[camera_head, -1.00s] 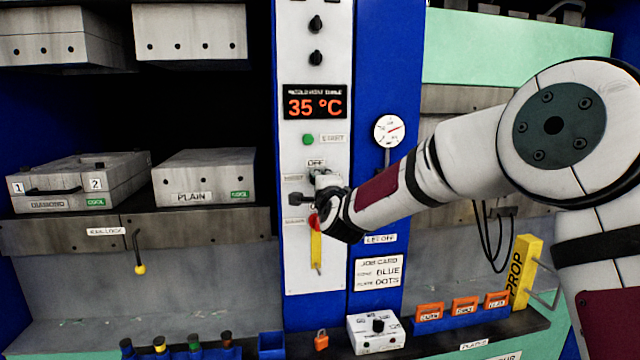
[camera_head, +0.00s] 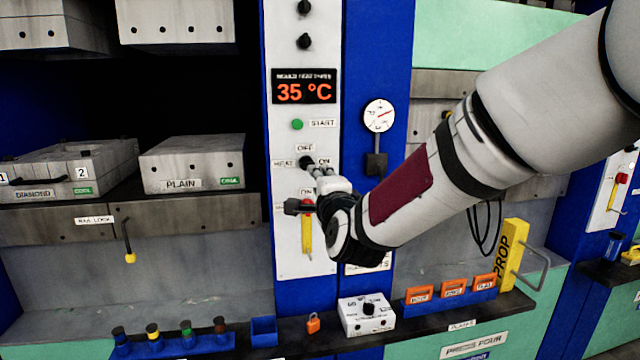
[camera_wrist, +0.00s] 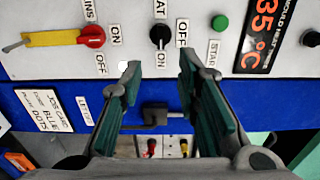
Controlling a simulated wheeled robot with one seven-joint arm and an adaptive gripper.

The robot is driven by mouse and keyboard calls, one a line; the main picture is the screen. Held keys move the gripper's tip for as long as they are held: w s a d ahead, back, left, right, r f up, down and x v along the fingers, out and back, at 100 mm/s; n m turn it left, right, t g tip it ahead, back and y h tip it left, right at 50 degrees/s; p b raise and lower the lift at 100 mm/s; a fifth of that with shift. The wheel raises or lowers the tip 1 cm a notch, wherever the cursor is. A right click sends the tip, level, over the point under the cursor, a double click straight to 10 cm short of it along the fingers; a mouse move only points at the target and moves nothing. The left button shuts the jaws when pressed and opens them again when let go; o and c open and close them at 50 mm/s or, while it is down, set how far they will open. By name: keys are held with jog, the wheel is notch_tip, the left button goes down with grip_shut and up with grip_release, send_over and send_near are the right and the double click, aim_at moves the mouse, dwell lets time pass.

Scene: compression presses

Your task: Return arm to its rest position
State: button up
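My gripper (camera_head: 319,174) is in front of the white control panel (camera_head: 338,90), at the end of the raised arm. In the wrist view its two fingers are apart with nothing between them, so my gripper (camera_wrist: 160,70) is open. The black heat knob (camera_wrist: 160,37) lies beyond the fingertips, apparently turned towards ON; it also shows in the head view (camera_head: 306,160). My arm stretches to the upper right of the head view.
The display (camera_head: 304,87) reads 35 °C. A pressure gauge (camera_head: 379,114) is on the blue column beside the arm. Below are a white box with a knob (camera_head: 367,314), an orange padlock (camera_head: 313,322) and a yellow prop (camera_head: 513,262). Grey moulds (camera_head: 192,163) sit at left.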

dwell(0.3)
jog(key=s+d+f+n+g+h, duration=0.1)
jog(key=s+d+n+g, duration=0.3)
jog(key=s+d, duration=0.4)
jog(key=s+d+f+n+g+h, duration=0.2)
jog(key=s+d+f+n+g, duration=0.2)
jog(key=s, duration=1.3)
jog(key=s+d+f+n+g+h, duration=0.2)
jog(key=s+d+n+g, duration=0.2)
jog(key=s+d+n, duration=0.3)
jog(key=s+d, duration=0.5)
jog(key=s, duration=0.1)
jog(key=shift+s+f, duration=0.15)
jog(key=shift+f, duration=0.05)
